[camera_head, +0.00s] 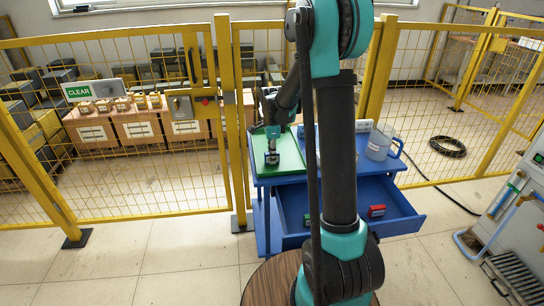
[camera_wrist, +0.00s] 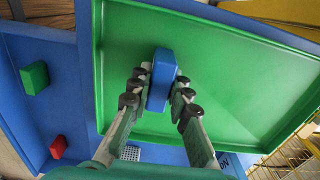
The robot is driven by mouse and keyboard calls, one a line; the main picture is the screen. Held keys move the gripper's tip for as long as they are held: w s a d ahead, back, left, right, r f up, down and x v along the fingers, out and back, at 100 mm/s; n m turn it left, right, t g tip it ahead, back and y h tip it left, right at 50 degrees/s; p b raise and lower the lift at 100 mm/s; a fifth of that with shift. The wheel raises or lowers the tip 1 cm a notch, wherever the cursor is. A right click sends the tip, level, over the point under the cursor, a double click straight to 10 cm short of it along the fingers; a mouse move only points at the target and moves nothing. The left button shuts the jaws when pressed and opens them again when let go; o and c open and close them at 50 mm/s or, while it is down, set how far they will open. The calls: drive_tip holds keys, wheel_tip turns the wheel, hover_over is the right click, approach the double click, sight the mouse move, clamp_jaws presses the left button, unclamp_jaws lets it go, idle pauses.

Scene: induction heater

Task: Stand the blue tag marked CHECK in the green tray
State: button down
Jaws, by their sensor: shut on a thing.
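A blue tag (camera_wrist: 160,78) stands between the fingers of my gripper (camera_wrist: 159,95) in the wrist view. The gripper is shut on the tag, with one finger along each side. Its marking is not visible from here. The green tray (camera_wrist: 235,75) spreads behind and around the tag, and the tag is over its floor. I cannot tell whether the tag touches the floor. In the head view my gripper (camera_head: 272,158) is low over the green tray (camera_head: 291,157), on the left of the blue workbench top. The tag is too small to make out there.
Below the top, a blue drawer (camera_head: 400,207) stands open, holding a red block (camera_head: 376,211) and a green block (camera_wrist: 34,77). A clear jug (camera_head: 378,146) stands on the bench's right. Yellow mesh fencing (camera_head: 228,110) runs close behind. A CLEAR sign (camera_head: 78,91) hangs at left.

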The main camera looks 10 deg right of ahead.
drive_tip(key=c, duration=1.4)
unclamp_jaws()
drive_tip(key=shift+f, duration=0.1)
wheel_tip(320, 180, up, 11)
drive_tip(key=shift+r, duration=0.2)
drive_tip(key=s+d+f+n+t, duration=0.1)
drive_tip(key=s+d+f+n, duration=0.1)
drive_tip(key=s+n, duration=0.4)
drive_tip(key=s+d+f+n+t, duration=0.1)
drive_tip(key=s+f+n, duration=0.4)
drive_tip(key=s, duration=0.7)
drive_tip(key=s+d+f+n+t, duration=0.2)
drive_tip(key=s+f+n, duration=0.1)
drive_tip(key=s+n, duration=0.4)
drive_tip(key=shift+s+d+f, duration=0.2)
drive_tip(key=shift+s, duration=0.35)
drive_tip(key=shift+s+d+f, duration=0.15)
drive_tip(key=shift+s+d, duration=0.05)
drive_tip(key=shift+s, duration=0.3)
